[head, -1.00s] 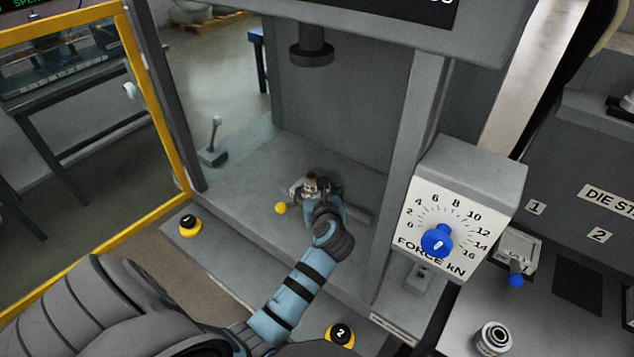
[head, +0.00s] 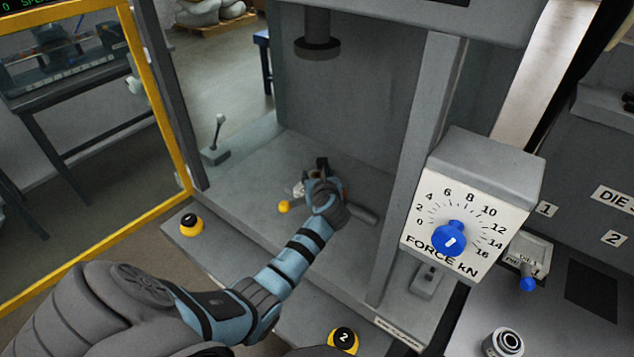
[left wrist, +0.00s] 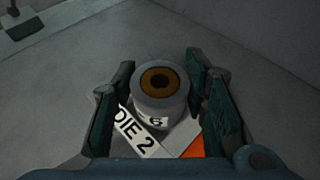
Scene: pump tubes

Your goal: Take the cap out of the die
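The die (left wrist: 182,135), marked DIE 2, sits on the press bed. In the left wrist view a round, light grey cap (left wrist: 148,101) with a brown ring and dark centre hole stands upright at the die. My left gripper (left wrist: 160,70) has one dark green finger on each side of the cap. The fingers are spread, with narrow gaps beside it. In the head view my left gripper (head: 322,170) covers most of the die and hides the cap; a pale part of the die (head: 298,190) and a yellow knob (head: 284,206) show. My right gripper is not in view.
The press ram (head: 317,45) hangs above the bed. A post (head: 415,165) and the force dial box (head: 468,215) stand to the right. A yellow-framed door (head: 155,95) is at the left. The press bed (head: 260,190) is clear left of the die.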

